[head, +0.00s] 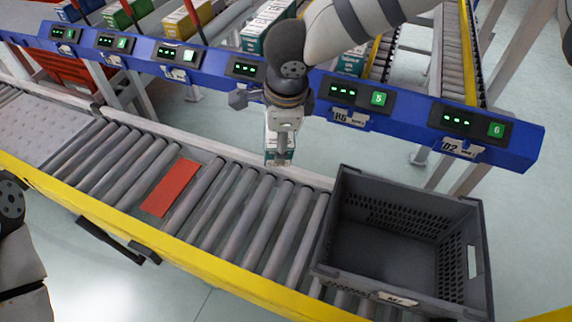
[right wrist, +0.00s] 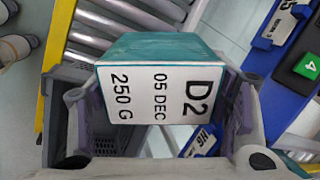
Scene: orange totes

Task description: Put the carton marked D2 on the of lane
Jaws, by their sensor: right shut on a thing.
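The carton marked D2 (right wrist: 160,95) is teal with a white label reading D2, 05 DEC, 250 G. My right gripper (head: 281,150) is shut on this carton, one finger on each side in the right wrist view. In the head view the carton (head: 271,147) is mostly hidden behind the gripper, above the far edge of the roller conveyor. A tag reading D2 (head: 459,149) hangs on the blue rail at the right, below the display with green button 6. My left gripper is not in view.
A dark grey, empty-looking tote (head: 335,215) stands on the roller conveyor (head: 235,215) at the right. A red plate (head: 170,188) lies among the rollers. The blue rail (head: 400,95) with displays runs behind. Several cartons (head: 187,18) stand beyond it.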

